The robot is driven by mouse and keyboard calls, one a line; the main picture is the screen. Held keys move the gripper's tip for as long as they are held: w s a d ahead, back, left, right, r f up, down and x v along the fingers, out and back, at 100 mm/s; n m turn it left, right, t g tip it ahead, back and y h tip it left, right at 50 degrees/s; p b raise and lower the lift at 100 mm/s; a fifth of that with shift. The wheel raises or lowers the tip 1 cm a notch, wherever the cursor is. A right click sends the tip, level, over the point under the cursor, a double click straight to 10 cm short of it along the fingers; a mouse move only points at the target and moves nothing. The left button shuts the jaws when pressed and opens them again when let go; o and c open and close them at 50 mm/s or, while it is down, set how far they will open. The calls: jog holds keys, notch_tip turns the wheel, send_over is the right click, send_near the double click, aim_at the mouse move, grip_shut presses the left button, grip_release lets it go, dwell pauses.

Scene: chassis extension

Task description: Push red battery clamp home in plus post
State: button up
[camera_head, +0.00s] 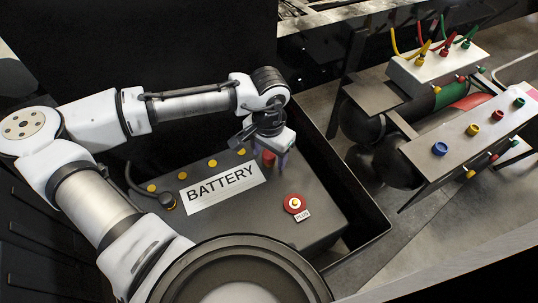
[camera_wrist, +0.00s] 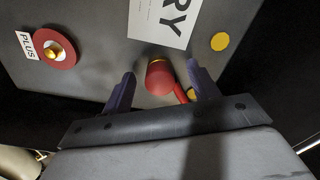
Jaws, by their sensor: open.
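The red battery clamp (camera_head: 268,159) is at the far right part of the battery top, under my gripper. In the wrist view the red clamp (camera_wrist: 160,80) sits between the two purple fingers, with a visible gap on each side. My gripper (camera_head: 275,160) is open around it, pointing down; it also shows in the wrist view (camera_wrist: 160,72). The plus post (camera_head: 295,203) is a brass stud in a red ring next to a PLUS label, nearer the front and apart from the clamp. It also shows in the wrist view (camera_wrist: 53,51), with nothing on it.
The battery (camera_head: 245,215) sits in a dark tray (camera_head: 372,225) with raised walls. A black clamp with cable (camera_head: 168,200) is at its left end. Several yellow caps (camera_head: 213,163) dot the top. Racks with coloured connectors (camera_head: 470,135) stand to the right.

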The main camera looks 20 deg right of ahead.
jog(key=c, duration=1)
notch_tip(320, 180, up, 20)
jog(key=shift+r+b, duration=0.1)
jog(key=shift+b, duration=0.4)
jog(key=shift+f, duration=0.25)
